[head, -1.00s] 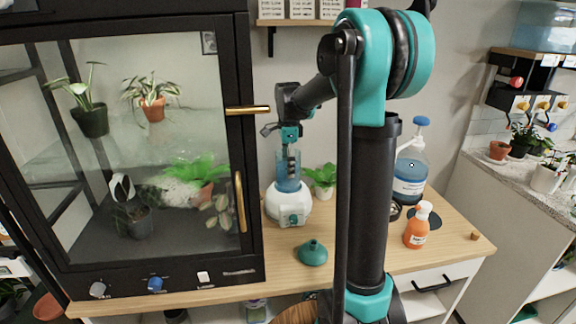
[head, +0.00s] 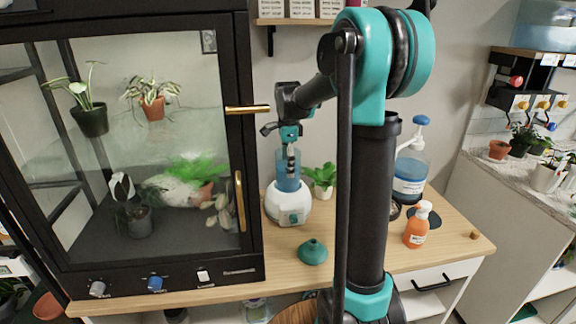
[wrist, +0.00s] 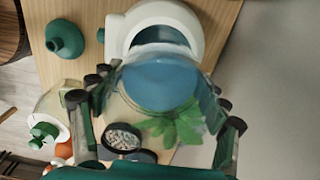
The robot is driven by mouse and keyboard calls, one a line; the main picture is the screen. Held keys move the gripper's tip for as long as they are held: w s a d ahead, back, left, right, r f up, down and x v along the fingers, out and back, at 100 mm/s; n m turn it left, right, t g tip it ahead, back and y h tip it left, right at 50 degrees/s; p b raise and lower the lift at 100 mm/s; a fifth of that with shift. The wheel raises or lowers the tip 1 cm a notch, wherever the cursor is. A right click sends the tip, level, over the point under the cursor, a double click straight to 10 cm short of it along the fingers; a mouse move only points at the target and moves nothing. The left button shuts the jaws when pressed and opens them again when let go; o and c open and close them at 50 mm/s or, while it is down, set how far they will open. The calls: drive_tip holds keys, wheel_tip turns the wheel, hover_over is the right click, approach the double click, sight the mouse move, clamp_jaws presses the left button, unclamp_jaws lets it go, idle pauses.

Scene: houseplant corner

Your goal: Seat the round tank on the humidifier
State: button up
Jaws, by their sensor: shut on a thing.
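The humidifier (head: 288,204) is a white rounded base with a green knob, standing on the wooden table. The round tank (head: 287,172) is clear with blue water and is upright at the top of the base. My gripper (head: 289,150) is shut on the tank from above. In the wrist view the tank (wrist: 160,85) sits between my gripper's fingers (wrist: 160,115), and the humidifier's white rim (wrist: 155,14) shows behind it with a dark opening partly uncovered. I cannot tell whether the tank touches the base.
A green funnel-like piece (head: 312,252) lies in front of the humidifier. A potted plant (head: 323,180) stands close on its right. The glass plant cabinet (head: 246,150) is at left.

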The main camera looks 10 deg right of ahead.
drive_tip(key=shift+f, duration=0.65)
drive_tip(key=o, duration=1.5)
drive_tip(key=shift+o, duration=0.2)
wheel_tip(320, 180, up, 11)
drive_tip(key=shift+s, duration=0.1)
idle(0.3)
